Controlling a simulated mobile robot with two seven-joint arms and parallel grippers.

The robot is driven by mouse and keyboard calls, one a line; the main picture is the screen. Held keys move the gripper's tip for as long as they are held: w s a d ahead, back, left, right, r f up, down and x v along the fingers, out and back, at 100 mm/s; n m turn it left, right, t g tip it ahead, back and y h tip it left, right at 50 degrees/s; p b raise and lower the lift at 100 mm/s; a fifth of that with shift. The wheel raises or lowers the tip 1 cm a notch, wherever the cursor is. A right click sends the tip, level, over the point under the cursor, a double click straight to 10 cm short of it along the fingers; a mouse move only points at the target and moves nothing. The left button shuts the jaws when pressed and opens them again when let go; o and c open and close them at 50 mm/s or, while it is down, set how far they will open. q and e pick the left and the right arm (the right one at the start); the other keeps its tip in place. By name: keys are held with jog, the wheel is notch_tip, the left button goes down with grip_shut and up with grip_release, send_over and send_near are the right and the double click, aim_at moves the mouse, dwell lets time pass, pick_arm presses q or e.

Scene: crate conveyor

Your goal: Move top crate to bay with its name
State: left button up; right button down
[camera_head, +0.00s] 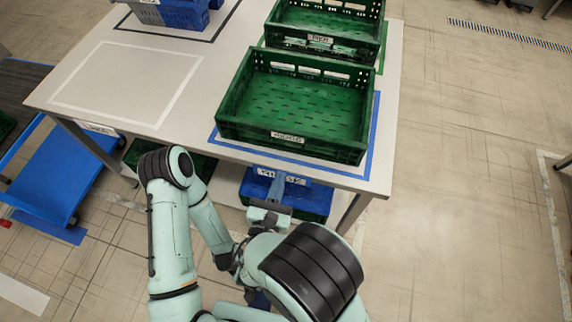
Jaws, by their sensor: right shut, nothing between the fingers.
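A green crate (232,103) sits empty on the table inside a blue outline, at the front right. The lettering on its white front label (287,137) is too small to read surely. Behind it, a green crate (372,35) stands in a green outline. A blue crate (318,197) with a white label is below the table's front edge, above a dark green one. My right gripper (279,187) is shut and empty in front of the blue crate; whether it touches is unclear. My left arm bends down at the left, its gripper hidden.
The table (392,110) has an empty white-outlined bay (125,82) at the front left. A blue and grey crate (185,14) stands in a black outline behind. A blue cart (62,172) stands at the left.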

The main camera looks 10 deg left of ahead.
jog(key=shift+s, duration=2.2)
